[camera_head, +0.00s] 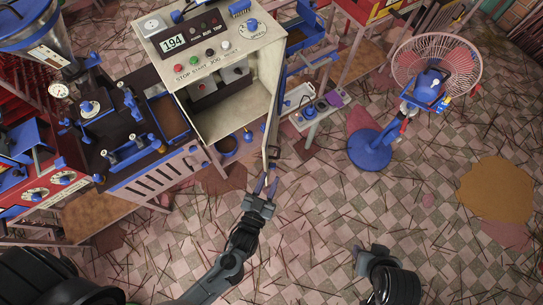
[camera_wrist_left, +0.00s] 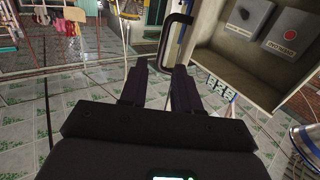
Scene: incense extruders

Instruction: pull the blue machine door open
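The machine cabinet (camera_head: 240,115) has an open front, with its pale interior showing. Its door (camera_head: 272,118) stands swung out at the cabinet's right side, seen nearly edge-on. A dark loop handle (camera_head: 274,153) is near the door's lower end. In the left wrist view the handle (camera_wrist_left: 178,38) shows just beyond the fingertips. My left gripper (camera_head: 266,186) is open and empty, just below the handle and seemingly apart from it; its fingers (camera_wrist_left: 156,75) are spread in the wrist view. My right gripper (camera_head: 370,252) is at the lower right, away from the door; its fingers are unclear.
A blue-based fan (camera_head: 371,150) stands on the tiled floor to the right. A small bench (camera_head: 312,115) is right of the cabinet. A dark workbench with blue fittings (camera_head: 120,130) is at left. Thin sticks litter the floor; the lower middle is otherwise open.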

